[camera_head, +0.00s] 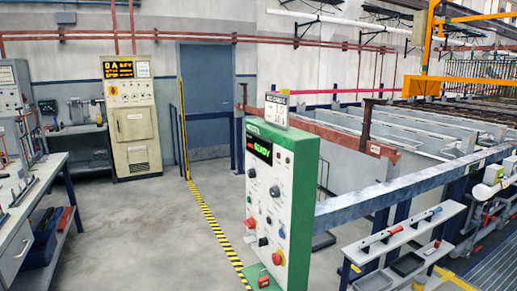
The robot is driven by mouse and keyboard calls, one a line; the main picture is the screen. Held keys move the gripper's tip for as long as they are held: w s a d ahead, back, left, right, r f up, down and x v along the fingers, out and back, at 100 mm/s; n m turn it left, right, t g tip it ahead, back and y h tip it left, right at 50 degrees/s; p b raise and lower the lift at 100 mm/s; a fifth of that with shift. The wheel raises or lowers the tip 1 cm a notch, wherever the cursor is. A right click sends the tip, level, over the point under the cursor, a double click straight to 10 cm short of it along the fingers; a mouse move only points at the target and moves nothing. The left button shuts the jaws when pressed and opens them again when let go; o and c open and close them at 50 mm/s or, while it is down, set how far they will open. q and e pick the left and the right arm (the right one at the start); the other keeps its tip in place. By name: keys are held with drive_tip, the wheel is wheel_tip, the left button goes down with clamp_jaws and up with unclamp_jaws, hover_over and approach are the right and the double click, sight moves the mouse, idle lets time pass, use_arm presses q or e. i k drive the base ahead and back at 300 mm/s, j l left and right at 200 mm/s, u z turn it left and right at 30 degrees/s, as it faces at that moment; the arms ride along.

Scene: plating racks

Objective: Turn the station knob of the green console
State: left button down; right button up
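The green console (303,190) stands upright near the middle of the head view. Its pale front panel faces left and carries a lit display (261,148) with green text that seems to read READY. Below the display are several small controls. Labels are too small to read, so I cannot tell which is the station knob. A small sign plate (277,110) stands on top of the console. Neither of my grippers shows in this view.
Open grey floor (150,235) lies left of the console, with a yellow-black striped line (212,222) beside it. A workbench (40,185) stands at left, a beige cabinet (131,125) at the back. A railing (390,190) and a tool shelf (405,238) bound the right side.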

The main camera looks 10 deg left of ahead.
sight(251, 172)
drive_tip(key=i+j+z, duration=0.1)
drive_tip(key=j, duration=0.25)
drive_tip(key=i+j+z, duration=0.1)
drive_tip(key=j, duration=0.25)
drive_tip(key=i+j, duration=0.15)
drive_tip(key=j, duration=0.25)
drive_tip(key=i+j+z, duration=0.15)
drive_tip(key=j, duration=0.2)
